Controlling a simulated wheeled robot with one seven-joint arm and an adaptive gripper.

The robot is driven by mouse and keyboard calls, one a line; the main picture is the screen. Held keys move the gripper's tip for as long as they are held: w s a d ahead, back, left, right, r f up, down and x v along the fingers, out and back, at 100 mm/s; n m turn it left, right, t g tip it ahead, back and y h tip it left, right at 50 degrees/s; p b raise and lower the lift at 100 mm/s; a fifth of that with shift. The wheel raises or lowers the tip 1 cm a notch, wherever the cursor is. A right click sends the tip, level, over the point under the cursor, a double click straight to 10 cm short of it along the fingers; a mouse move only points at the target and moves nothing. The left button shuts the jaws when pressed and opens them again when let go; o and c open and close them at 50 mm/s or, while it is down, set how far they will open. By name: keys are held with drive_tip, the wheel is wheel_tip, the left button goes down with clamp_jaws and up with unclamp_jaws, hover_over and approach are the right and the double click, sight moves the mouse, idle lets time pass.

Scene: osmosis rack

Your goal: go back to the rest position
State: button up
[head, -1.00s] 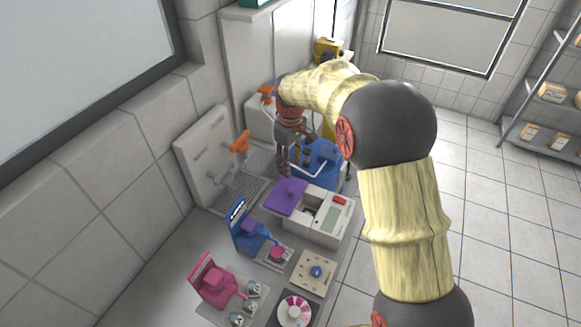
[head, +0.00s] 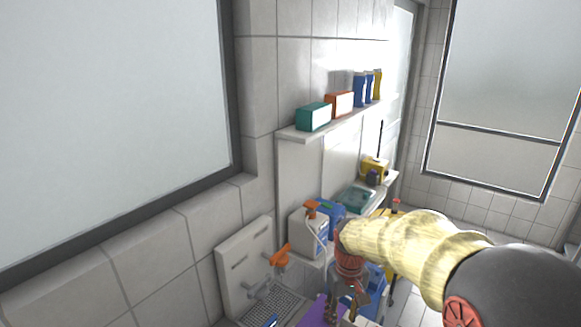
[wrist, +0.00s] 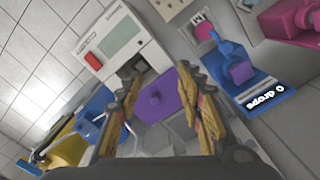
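My gripper (wrist: 165,110) is open in the wrist view, its two orange-brown fingers spread wide with nothing between them. Behind the gap lies the purple lid (wrist: 165,97) of the white machine (wrist: 112,38), seen from above; I see no contact. In the head view my gripper (head: 345,300) is at the bottom centre, pointing down over the counter, and partly hides the purple lid (head: 315,312). My arm reaches in from the right.
A white rack (head: 245,262) with an orange clip (head: 279,256) stands against the wall at left. A white dispenser bottle (head: 308,235) is close behind my gripper. A shelf (head: 330,125) holds boxes and bottles. A blue dropper stand (wrist: 232,68) is at right in the wrist view.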

drive_tip(key=s+d+r+m+t+b, duration=0.1)
drive_tip(key=s+r+t, duration=0.1)
drive_tip(key=s, duration=0.6)
drive_tip(key=s+d+r+m+t+b, duration=0.1)
drive_tip(key=s+r, duration=0.3)
drive_tip(key=s, duration=0.4)
drive_tip(key=s+d+r+m+t+b, duration=0.1)
drive_tip(key=s+d+r+t+b, duration=0.1)
drive_tip(key=s, duration=0.6)
drive_tip(key=shift+d+r+t+b, duration=0.4)
drive_tip(key=shift+d+r+b, duration=0.2)
drive_tip(key=shift+b, duration=0.05)
